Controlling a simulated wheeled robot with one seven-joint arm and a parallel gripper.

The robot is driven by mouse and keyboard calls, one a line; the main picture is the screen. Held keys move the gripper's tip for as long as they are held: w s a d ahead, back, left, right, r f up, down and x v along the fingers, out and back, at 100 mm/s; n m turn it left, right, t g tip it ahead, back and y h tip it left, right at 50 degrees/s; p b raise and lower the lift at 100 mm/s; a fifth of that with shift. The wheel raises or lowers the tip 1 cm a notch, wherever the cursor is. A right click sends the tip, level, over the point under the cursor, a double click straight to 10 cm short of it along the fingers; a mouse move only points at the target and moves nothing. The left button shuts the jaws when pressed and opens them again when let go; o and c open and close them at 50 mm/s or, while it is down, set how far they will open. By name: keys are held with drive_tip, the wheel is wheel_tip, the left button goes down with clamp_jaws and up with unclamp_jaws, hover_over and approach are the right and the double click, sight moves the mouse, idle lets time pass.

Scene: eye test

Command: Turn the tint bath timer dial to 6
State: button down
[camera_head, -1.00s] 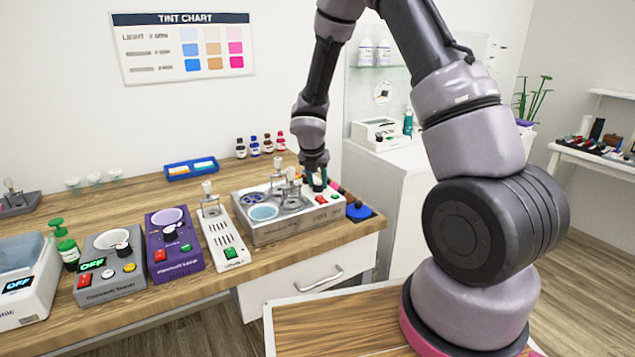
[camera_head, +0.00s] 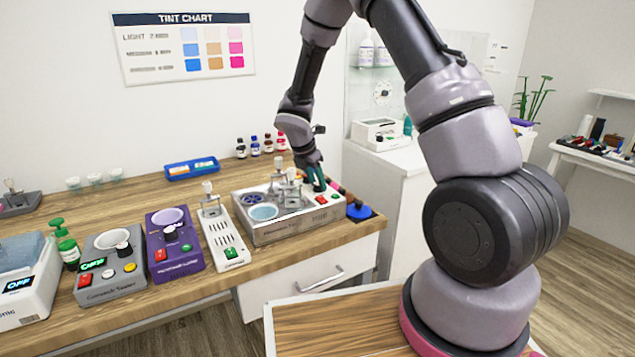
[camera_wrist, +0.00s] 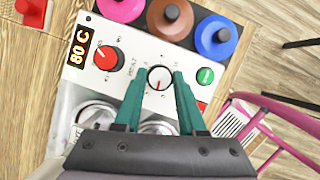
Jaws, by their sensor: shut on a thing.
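The tint bath (camera_head: 290,232) is a silver box with round wells and a control panel at the right end of the wooden counter. In the wrist view its panel (camera_wrist: 113,85) shows a red heat dial (camera_wrist: 108,57), a lit "80 C" display and a green switch (camera_wrist: 205,76). The white timer dial (camera_wrist: 159,84) with a red pointer sits between my gripper's (camera_wrist: 160,75) teal fingers, which are shut on it. The pointer is towards the bottom of the wrist picture. The marks around the dial are too small to read. In the head view my gripper (camera_head: 317,180) hides the dial.
Left of the bath are a white device (camera_head: 226,242), a purple heater (camera_head: 175,245) and a grey tester (camera_head: 112,277). Small bottles (camera_head: 267,145) and a blue tray (camera_head: 192,168) stand behind.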

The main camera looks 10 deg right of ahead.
drive_tip(key=m+g, duration=0.1)
drive_tip(key=m, duration=0.1)
drive_tip(key=m+g, duration=0.1)
drive_tip(key=m, duration=0.2)
drive_tip(key=shift+w+a+m+h, duration=0.1)
drive_tip(key=shift+w+m+h, duration=0.1)
drive_tip(key=shift+m+h, duration=0.1)
drive_tip(key=m+g, duration=0.2)
drive_tip(key=m, duration=0.4)
drive_tip(key=shift+w, duration=0.15)
drive_tip(key=m+g+y, duration=0.1)
drive_tip(key=m, duration=0.2)
drive_tip(key=m+g, duration=0.1)
drive_tip(key=m, duration=0.1)
drive_tip(key=shift+w+m+y, duration=0.1)
drive_tip(key=shift+m+y, duration=0.3)
drive_tip(key=m, duration=0.2)
drive_tip(key=m+y, duration=0.1)
drive_tip(key=m, duration=0.1)
drive_tip(key=m+g+y, duration=0.1)
drive_tip(key=m, duration=0.1)
drive_tip(key=shift+d, duration=0.3)
drive_tip(key=shift+c, duration=2.4)
unclamp_jaws()
